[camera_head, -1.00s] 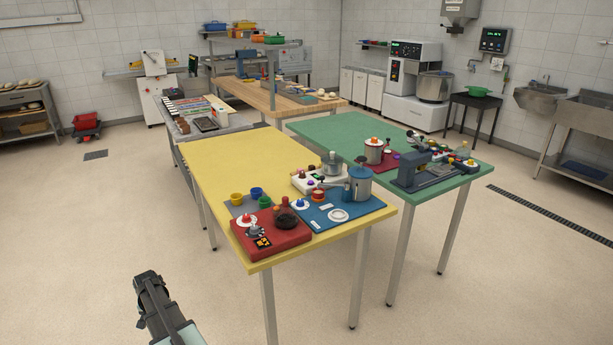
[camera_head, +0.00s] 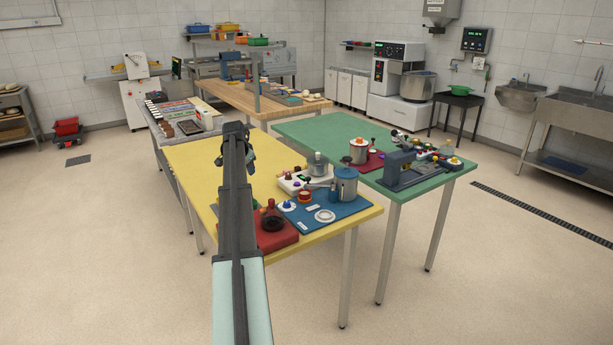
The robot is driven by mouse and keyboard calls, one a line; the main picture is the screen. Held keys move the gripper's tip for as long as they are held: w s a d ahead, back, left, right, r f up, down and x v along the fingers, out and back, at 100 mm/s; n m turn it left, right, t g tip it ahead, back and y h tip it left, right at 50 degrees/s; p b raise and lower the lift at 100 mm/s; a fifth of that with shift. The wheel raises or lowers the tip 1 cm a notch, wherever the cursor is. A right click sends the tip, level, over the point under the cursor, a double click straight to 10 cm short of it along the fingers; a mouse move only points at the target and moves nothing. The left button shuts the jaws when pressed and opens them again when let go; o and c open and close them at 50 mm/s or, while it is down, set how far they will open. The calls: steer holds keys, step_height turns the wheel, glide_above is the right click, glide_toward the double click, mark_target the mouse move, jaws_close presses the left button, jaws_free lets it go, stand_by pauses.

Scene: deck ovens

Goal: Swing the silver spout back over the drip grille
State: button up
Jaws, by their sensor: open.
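My arm reaches up over the yellow table (camera_head: 200,154), and my gripper (camera_head: 237,160) is at its far end, above the table's left part. The gripper is open and empty, partly covered by my own arm link. A red base (camera_head: 282,240) with a dark round bowl (camera_head: 273,221) stands at the table's front, to the right of my arm, which covers its left part. I cannot make out the silver spout or the drip grille; they are too small to tell or hidden behind my arm.
A blue board (camera_head: 344,214) with a blue canister (camera_head: 346,184) and a white ring (camera_head: 324,216) lies right of the red base. A white device (camera_head: 291,183) stands behind. The green table (camera_head: 310,128) holds more equipment. The yellow table's back is clear.

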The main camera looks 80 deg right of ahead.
steer(key=s+d+r+m+g+y, duration=0.1)
steer(key=s+d+r+g, duration=0.15)
steer(key=s, duration=0.65)
steer(key=s+d+r+m+g+y, duration=0.15)
steer(key=s+r, duration=0.25)
steer(key=s, duration=0.5)
glide_toward(307, 178)
steer(key=x, duration=0.8)
steer(key=shift+s+d, duration=0.2)
steer(key=shift+d, duration=0.1)
steer(key=shift+c, duration=0.3)
jaws_close()
